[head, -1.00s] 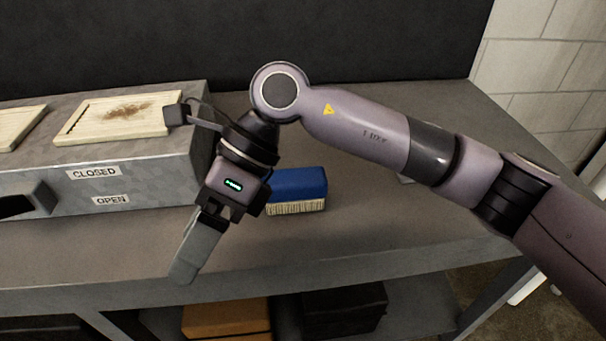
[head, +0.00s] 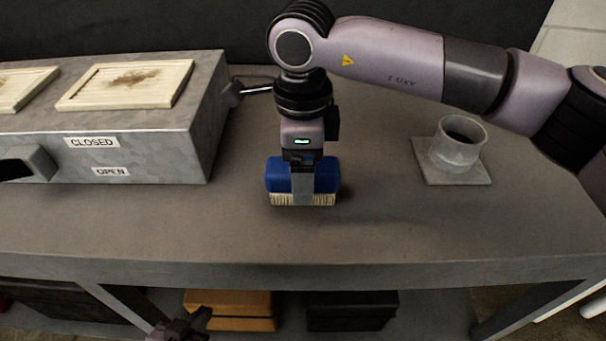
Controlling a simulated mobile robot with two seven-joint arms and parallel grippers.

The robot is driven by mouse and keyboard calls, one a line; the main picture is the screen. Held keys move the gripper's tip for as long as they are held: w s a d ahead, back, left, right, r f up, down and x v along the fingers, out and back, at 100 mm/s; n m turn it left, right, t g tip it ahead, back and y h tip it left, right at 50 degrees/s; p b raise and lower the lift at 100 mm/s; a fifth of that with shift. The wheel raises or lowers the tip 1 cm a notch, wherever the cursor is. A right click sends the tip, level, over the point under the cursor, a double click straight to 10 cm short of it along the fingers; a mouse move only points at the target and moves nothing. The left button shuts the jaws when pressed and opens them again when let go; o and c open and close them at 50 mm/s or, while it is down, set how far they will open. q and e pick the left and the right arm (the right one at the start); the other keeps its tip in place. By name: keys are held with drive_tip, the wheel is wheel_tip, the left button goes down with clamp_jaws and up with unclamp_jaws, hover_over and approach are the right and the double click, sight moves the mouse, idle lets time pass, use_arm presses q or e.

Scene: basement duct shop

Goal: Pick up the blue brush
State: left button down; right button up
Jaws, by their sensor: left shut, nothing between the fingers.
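The blue brush (head: 278,180) has a blue block back and pale bristles at its front lower edge. It appears to rest on the grey bench (head: 400,235). My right gripper (head: 302,188) comes down over it from above. One grey finger lies across the brush's front face; the other finger is hidden, so I cannot tell whether the jaws grip it. My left gripper (head: 190,324) shows small and dark at the bottom edge, below the bench front. It is shut and empty, and partly cut off by the frame.
A metal box (head: 190,145) with CLOSED and OPEN labels and a lever (head: 30,165) stands at left, pale framed panels (head: 130,85) on top. A flanged pipe collar (head: 455,150) sits at right. An orange box (head: 232,308) and a black case (head: 350,310) are below. The bench front is clear.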

wheel_tip(320, 180, down, 2)
drive_tip(key=shift+c, duration=0.3)
drive_tip(key=c, duration=1.1)
drive_tip(key=shift+o, duration=0.2)
drive_tip(key=shift+r, duration=0.1)
wheel_tip(320, 180, up, 20)
